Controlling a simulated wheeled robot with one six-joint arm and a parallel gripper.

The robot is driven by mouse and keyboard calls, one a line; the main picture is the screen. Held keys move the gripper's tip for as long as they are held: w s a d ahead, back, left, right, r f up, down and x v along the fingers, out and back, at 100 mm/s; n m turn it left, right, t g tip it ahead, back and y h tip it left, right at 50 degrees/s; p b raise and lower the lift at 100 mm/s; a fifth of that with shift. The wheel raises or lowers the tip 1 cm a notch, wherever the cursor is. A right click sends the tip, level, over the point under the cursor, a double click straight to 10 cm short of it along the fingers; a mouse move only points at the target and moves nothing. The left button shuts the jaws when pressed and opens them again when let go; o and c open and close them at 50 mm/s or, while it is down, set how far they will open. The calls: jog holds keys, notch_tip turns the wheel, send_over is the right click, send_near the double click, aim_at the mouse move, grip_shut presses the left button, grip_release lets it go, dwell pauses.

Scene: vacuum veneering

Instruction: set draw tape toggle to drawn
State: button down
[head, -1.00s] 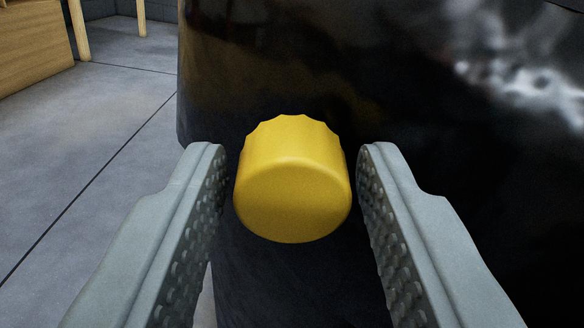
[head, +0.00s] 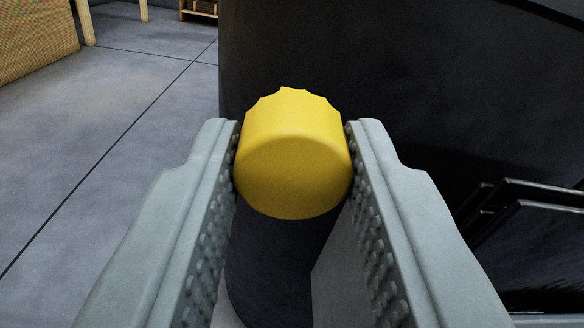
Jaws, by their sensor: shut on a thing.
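A yellow knob-like toggle (head: 292,165) with a scalloped far edge sits between the two grey fingers of my gripper (head: 292,170). Both studded finger pads touch its sides, so my gripper is shut on it. A dark, black body (head: 400,100) stands behind the toggle. Where the toggle joins that body is hidden behind the toggle itself.
Black panel-like parts (head: 530,250) show at the lower right. The grey tiled floor (head: 110,130) is open on the left. A wooden piece of furniture (head: 35,40) stands at the far upper left, and a small wooden shelf (head: 200,8) at the top.

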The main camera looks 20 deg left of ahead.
jog(key=c, duration=1.3)
grip_release()
jog(key=shift+c, duration=0.2)
jog(key=shift+s+d, duration=0.1)
jog(key=v, duration=1.7)
jog(key=shift+d, duration=0.1)
